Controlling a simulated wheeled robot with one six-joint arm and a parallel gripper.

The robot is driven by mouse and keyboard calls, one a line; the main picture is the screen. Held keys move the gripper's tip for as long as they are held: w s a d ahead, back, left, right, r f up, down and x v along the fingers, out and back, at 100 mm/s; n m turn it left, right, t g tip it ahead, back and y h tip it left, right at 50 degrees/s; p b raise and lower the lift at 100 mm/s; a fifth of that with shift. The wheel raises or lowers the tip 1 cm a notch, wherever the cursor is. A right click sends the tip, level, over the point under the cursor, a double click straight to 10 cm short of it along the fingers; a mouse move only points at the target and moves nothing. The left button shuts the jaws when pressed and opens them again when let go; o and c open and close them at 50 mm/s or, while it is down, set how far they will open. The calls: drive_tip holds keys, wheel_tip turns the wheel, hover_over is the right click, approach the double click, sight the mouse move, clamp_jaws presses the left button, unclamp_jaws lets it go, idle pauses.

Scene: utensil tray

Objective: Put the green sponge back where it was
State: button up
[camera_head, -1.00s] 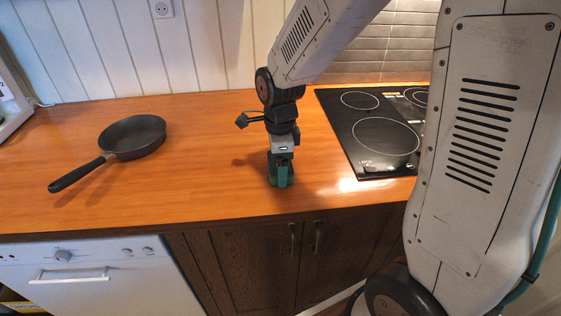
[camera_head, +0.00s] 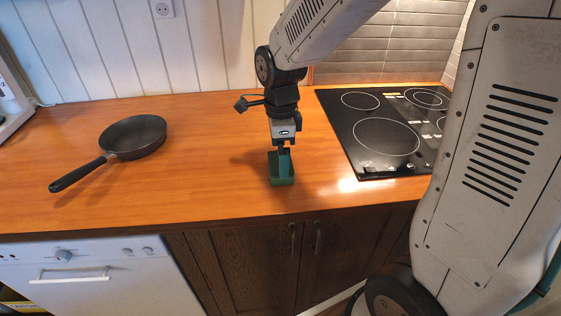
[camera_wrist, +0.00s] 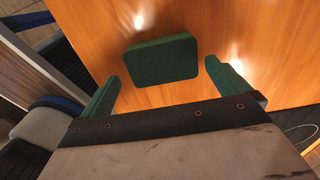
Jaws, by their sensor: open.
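The green sponge (camera_head: 281,177) lies on the wooden counter near its front edge, left of the cooktop. In the wrist view the sponge (camera_wrist: 162,59) is a dark green rounded block lying flat. My gripper (camera_head: 283,155) is just above the sponge, pointing down. In the wrist view my gripper (camera_wrist: 165,85) is open, its two green-tipped fingers spread wider than the sponge, with nothing between them. In the head view the fingers partly cover the back of the sponge.
A black frying pan (camera_head: 135,138) stands on the counter (camera_head: 205,200) at the left, its handle toward the front. A black cooktop (camera_head: 385,130) is at the right. The counter between pan and sponge is clear. A white appliance (camera_head: 95,280) is below the counter.

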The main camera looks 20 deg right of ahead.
wheel_tip(320, 180, up, 8)
drive_tip(key=s+d+r+n, duration=0.1)
drive_tip(key=s+r+n, duration=0.1)
drive_tip(key=s+n, duration=0.8)
drive_tip(key=s+d+r+n+t, duration=0.1)
drive_tip(key=s+d+n, duration=0.1)
drive_tip(key=s+n, duration=0.9)
drive_tip(key=shift+s+r+n, duration=0.3)
drive_tip(key=shift+s+r, duration=0.05)
drive_tip(key=shift+s, duration=0.1)
